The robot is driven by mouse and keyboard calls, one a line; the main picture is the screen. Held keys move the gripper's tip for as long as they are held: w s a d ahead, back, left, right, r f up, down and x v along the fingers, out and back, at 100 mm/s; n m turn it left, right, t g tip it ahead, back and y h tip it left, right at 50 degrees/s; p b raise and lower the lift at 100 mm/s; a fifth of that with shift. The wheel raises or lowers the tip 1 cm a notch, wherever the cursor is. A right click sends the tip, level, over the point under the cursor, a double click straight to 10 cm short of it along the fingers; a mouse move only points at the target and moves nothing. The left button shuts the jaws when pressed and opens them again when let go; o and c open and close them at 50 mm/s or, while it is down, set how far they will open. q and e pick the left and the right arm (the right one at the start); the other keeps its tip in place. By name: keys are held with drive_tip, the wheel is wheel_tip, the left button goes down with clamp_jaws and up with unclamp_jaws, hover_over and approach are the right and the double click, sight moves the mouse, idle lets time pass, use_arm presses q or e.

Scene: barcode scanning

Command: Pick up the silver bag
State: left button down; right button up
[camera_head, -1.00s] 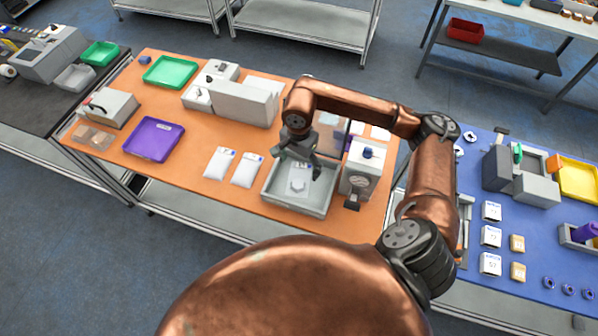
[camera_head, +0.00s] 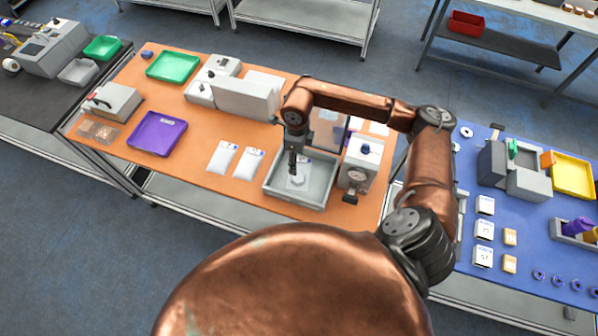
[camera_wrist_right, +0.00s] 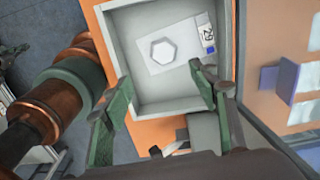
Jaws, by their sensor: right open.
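A silver bag (camera_head: 299,182) lies flat in the grey tray (camera_head: 277,187) on the orange table. In the right wrist view the bag (camera_wrist_right: 186,64) shows a hexagonal shape and a printed label at one end. My right gripper (camera_head: 293,170) hangs above the tray, pointing down, and partly covers the bag. In the wrist view the right gripper (camera_wrist_right: 163,84) has its fingers apart with nothing between them. The bag lies beyond the fingertips. My left gripper is not in view.
Two white bags (camera_head: 247,163) lie left of the tray. A grey device with a dial (camera_head: 358,173) stands close on its right. A long grey box (camera_head: 246,99) is behind. A purple tray (camera_head: 157,134) and green tray (camera_head: 173,66) are farther left. Orange tabletop between is clear.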

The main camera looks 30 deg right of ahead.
sight(298, 178)
drive_tip(key=f+m, duration=0.1)
drive_tip(key=m, duration=0.1)
drive_tip(key=f+m+p, duration=0.1)
drive_tip(key=f+m, duration=0.1)
drive_tip(key=m, duration=0.1)
drive_tip(key=f+m, duration=0.2)
drive_tip(key=shift+s+d+f+m+p, duration=0.2)
drive_tip(key=shift+d+m+p, duration=0.1)
drive_tip(key=shift+d, duration=0.1)
wheel_tip(298, 178, down, 7)
drive_tip(key=p, duration=0.2)
drive_tip(key=shift+w+a+r+p, duration=0.1)
drive_tip(key=shift+a+r+p, duration=0.05)
drive_tip(key=shift+p, duration=0.25)
drive_tip(key=shift+f, duration=0.55)
drive_tip(key=shift+c, duration=0.7)
drive_tip(key=c, duration=1.3)
drive_tip(key=shift+r, duration=0.1)
